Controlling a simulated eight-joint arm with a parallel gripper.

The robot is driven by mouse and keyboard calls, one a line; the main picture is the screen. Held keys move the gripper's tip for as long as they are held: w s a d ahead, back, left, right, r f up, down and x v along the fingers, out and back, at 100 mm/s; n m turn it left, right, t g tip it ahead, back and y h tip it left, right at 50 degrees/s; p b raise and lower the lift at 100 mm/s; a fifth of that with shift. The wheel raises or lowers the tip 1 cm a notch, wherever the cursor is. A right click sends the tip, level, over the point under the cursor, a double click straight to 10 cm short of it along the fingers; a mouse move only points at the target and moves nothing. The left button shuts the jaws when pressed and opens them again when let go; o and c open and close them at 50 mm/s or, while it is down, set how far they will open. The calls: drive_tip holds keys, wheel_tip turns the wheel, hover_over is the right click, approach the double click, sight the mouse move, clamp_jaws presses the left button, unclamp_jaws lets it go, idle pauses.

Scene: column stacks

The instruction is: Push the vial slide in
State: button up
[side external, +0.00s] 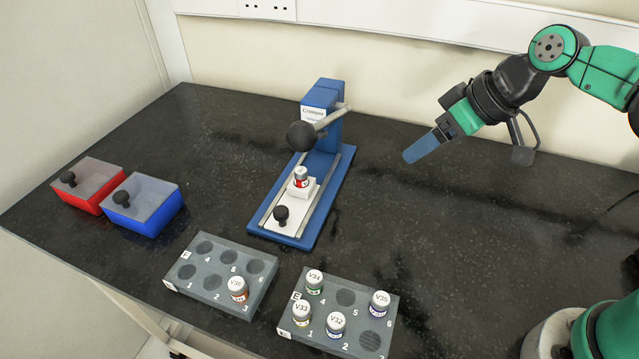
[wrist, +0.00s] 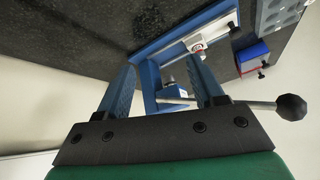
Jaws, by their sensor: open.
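The vial slide (side external: 275,222) is a white plate with a small black knob (side external: 281,213), lying between rails on the blue base of a press (side external: 322,152). A vial with a red label (side external: 301,176) stands upright in a white block on the slide, in front of the press column. In the wrist view the vial (wrist: 197,46) and press base (wrist: 150,72) show beyond my fingers. My gripper (side external: 412,157) is open and empty, in the air to the right of the press and apart from it; its two fingers also show in the wrist view (wrist: 162,72).
The press lever ends in a large black ball (side external: 301,136) above the slide. Two grey racks (side external: 205,290) (side external: 300,340) with several vials stand in front. A red box (side external: 88,190) and a blue box (side external: 150,215) stand at left. The counter right of the press is clear.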

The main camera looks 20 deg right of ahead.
sight(286, 209)
drive_tip(key=w+a+f+n+g+y, duration=0.1)
drive_tip(key=w+a+f+n+y, duration=0.1)
drive_tip(key=a+n+y, duration=0.1)
drive_tip(key=w+a+f+n+g+y, duration=0.2)
drive_tip(key=a+f+n+y, duration=0.1)
drive_tip(key=a+n, duration=0.2)
drive_tip(key=w+a+f+n+g+y, duration=0.2)
drive_tip(key=a+f+n+y, duration=0.1)
drive_tip(key=a+n, duration=0.1)
drive_tip(key=shift+w+a+f+n+y, duration=0.2)
drive_tip(key=shift+a+n+y, duration=0.15)
drive_tip(key=shift+n, duration=0.25)
drive_tip(key=shift+d+f+n+g+y, duration=0.1)
drive_tip(key=shift+d+n+g+y, duration=0.1)
drive_tip(key=shift+n+g+y, duration=0.15)
drive_tip(key=shift+x, duration=2.7)
clamp_jaws()
